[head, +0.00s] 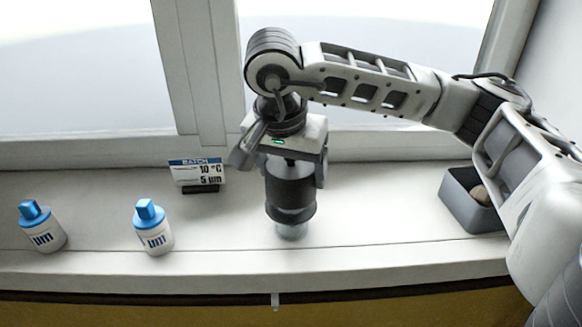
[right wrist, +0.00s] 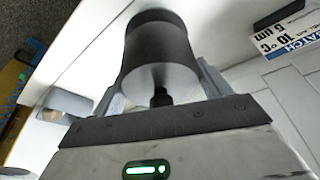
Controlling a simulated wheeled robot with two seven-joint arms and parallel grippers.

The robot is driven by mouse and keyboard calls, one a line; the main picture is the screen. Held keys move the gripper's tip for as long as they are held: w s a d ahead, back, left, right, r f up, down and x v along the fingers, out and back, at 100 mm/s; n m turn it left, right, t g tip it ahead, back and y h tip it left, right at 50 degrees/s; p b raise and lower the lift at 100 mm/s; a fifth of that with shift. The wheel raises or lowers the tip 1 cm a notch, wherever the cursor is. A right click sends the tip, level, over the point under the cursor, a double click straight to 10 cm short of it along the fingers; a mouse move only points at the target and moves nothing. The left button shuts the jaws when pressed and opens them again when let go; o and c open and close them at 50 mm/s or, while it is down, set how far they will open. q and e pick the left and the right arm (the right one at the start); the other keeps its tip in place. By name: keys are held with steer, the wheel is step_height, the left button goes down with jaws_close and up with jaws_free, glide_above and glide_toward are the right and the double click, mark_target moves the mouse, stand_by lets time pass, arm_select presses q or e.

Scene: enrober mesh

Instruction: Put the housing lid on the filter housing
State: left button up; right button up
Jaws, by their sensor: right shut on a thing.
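My right gripper (head: 290,165) points down near the middle of the sill and is shut on a dark grey cylinder, which I take for the housing lid (head: 291,190). In the right wrist view the cylinder (right wrist: 160,70) sits between the two fingers, with a short black stem on its near end. A clear, glassy piece (head: 291,231), apparently part of the filter housing, shows directly below the dark cylinder's lower rim. The gripper and cylinder hide most of it. I cannot tell whether the cylinder is seated on it or just above. My left gripper is not in view.
Two white bottles with blue caps stand at the left (head: 42,228) and left of centre (head: 153,230). A batch sign (head: 198,173) reading 10 °C and 5 µm stands behind them. A grey bin (head: 470,205) with brownish contents is at the right. The sill's front edge is clear.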

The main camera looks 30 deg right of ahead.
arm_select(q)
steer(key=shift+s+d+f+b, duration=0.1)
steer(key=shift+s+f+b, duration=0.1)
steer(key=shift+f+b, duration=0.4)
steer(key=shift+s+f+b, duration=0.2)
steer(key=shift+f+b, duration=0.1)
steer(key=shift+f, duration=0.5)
arm_select(e)
steer(key=shift+f, duration=1.05)
steer(key=o, duration=1)
steer(key=shift+a+r, duration=0.15)
steer(key=shift+r, duration=0.55)
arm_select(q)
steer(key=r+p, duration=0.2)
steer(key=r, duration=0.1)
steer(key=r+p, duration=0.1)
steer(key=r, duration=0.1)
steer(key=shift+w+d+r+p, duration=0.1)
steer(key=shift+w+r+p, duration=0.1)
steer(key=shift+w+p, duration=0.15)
arm_select(e)
steer(key=v, duration=1.4)
steer(key=shift+s+a+r, duration=0.1)
steer(key=shift+s+r, duration=0.1)
steer(key=shift+r, duration=0.05)
